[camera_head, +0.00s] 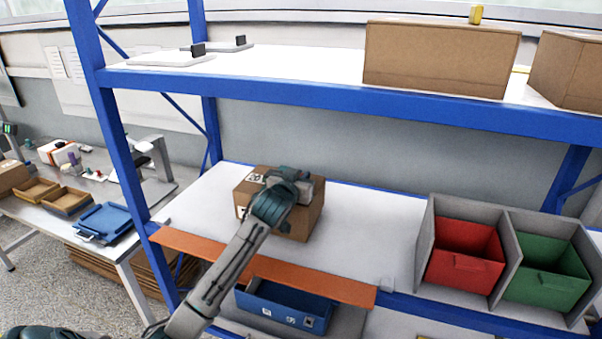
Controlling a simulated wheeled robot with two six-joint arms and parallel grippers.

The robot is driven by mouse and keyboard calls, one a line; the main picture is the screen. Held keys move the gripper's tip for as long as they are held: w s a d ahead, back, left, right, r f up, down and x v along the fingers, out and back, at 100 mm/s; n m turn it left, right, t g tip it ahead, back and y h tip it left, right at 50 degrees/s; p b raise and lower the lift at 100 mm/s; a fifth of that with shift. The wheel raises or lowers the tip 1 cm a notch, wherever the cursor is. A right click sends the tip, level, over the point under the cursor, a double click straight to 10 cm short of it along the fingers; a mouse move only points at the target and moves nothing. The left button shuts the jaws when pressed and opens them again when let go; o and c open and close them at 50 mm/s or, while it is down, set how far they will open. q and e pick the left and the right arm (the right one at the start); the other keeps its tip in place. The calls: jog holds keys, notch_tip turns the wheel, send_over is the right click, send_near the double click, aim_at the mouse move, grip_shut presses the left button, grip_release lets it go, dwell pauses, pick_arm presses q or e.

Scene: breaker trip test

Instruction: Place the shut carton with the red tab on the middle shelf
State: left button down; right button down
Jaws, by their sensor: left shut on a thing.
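A brown cardboard carton (305,222) with white printed labels is at the middle shelf (365,240) of the blue rack, left of its centre. My left arm reaches in over the shelf's front edge. My left gripper (298,184) is at the carton's top and is shut on it. The gripper and wrist hide much of the carton's top, and no red tab shows. I cannot tell whether the carton's underside touches the shelf. My right gripper is not in view.
An orange strip (200,252) runs along the shelf's front left edge. A grey divider holds a red bin (465,253) and a green bin (546,275) at right. The shelf between carton and bins is clear. The upper shelf (300,85) is above; a blue tray (285,305) is below.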

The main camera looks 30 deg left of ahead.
pick_arm(q)
jog(key=c, duration=1.9)
grip_release()
jog(key=shift+f, duration=0.1)
jog(key=o, duration=0.4)
jog(key=shift+s, duration=0.1)
